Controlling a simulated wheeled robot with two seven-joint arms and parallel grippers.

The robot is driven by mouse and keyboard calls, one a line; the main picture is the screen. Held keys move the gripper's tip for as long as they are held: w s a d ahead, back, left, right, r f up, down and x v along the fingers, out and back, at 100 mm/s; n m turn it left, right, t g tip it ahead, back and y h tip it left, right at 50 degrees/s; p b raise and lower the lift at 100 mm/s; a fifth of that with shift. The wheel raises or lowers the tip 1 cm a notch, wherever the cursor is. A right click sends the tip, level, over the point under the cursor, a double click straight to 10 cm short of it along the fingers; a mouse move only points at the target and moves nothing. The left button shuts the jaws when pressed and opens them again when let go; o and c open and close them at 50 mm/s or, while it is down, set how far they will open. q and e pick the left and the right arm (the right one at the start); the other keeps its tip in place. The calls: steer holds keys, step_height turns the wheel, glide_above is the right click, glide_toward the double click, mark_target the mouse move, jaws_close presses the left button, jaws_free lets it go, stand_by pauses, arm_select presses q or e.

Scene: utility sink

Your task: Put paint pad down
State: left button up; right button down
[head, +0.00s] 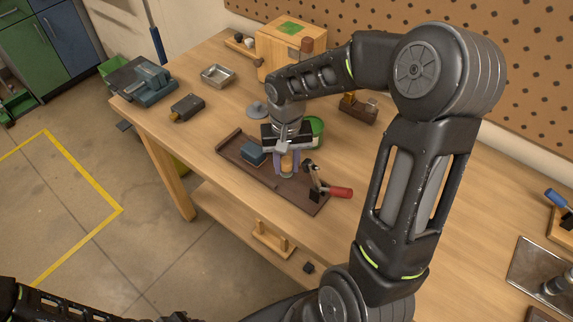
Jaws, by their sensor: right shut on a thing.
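My right gripper (287,168) reaches down over the brown tray (262,177) on the workbench. Its two purple-grey fingers are shut on a small tan, wooden-looking piece (287,162), which I take to be the paint pad. The rest of the held piece is largely hidden by the fingers, and I cannot tell whether it touches the tray. A blue block with a dark side (253,152) lies in the tray just left of the gripper. My left gripper is not in view; only part of that arm shows at the bottom left.
A hammer (311,172) and a red-handled tool (336,192) lie right of the gripper, at the tray's right end. The bench's front left is clear.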

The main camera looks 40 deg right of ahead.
mark_target(286, 160)
steer(key=shift+f, duration=0.55)
steer(key=shift+f, duration=0.1)
steer(key=c, duration=1.1)
jaws_free()
step_height(286, 160, up, 12)
steer(key=shift+r+b, duration=0.15)
steer(key=shift+b, duration=0.35)
